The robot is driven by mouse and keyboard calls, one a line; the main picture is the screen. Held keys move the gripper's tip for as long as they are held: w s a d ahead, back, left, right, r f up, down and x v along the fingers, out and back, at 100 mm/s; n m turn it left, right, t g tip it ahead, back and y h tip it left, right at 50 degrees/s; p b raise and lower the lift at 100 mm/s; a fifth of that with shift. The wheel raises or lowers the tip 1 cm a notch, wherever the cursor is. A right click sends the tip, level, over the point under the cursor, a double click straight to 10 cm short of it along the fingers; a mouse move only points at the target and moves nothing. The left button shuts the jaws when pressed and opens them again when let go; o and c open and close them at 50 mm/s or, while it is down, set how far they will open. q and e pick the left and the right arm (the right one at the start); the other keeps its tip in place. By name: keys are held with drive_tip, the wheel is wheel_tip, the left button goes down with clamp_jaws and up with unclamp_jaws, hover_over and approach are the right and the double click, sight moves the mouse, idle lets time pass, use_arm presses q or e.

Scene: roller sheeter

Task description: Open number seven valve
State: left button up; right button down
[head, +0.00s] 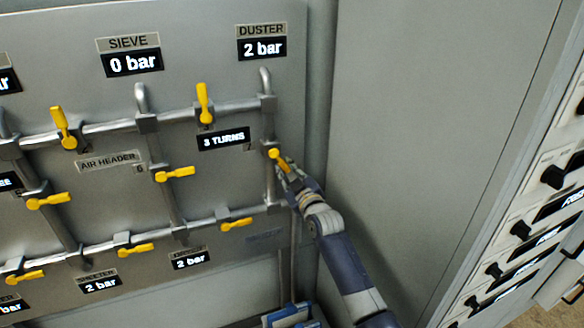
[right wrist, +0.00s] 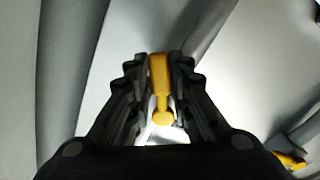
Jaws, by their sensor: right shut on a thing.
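The valve under the DUSTER gauge sits on the right vertical pipe of the panel. Its yellow handle (head: 274,154) is partly hidden by my right gripper (head: 284,170). A small mark beside it looks like a 7, though it is hard to read. In the right wrist view my right gripper (right wrist: 160,75) is shut on the yellow handle (right wrist: 162,116), which lies lengthwise between the two black fingers. In the head view the handle tilts down to the right. My left gripper is in neither view.
A "3 TURNS" display (head: 223,139) is just left of the valve. The DUSTER gauge (head: 262,48) reads 2 bar; the SIEVE gauge (head: 132,63) reads 0 bar. Several other yellow handles are close by, including one below left (head: 236,224). A cabinet with black knobs (head: 521,230) stands right.

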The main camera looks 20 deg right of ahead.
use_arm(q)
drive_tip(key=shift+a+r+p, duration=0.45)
use_arm(e)
drive_tip(key=shift+s+a+f+m, duration=0.15)
drive_tip(key=shift+a+m, duration=0.35)
drive_tip(key=shift+m, duration=0.55)
drive_tip(key=shift+w+a+f+m, duration=0.1)
drive_tip(key=shift+a+f+m, duration=0.1)
drive_tip(key=shift+a+m, duration=0.6)
drive_tip(key=shift+s+a+f+m, duration=0.15)
drive_tip(key=shift+a+m, duration=0.1)
drive_tip(key=shift+m, duration=1)
drive_tip(key=shift+w, duration=0.1)
drive_tip(key=c, duration=1.5)
unclamp_jaws()
drive_tip(key=shift+o, duration=0.2)
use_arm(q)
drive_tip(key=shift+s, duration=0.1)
use_arm(e)
drive_tip(key=s, duration=1.2)
drive_tip(key=shift+d, duration=0.15)
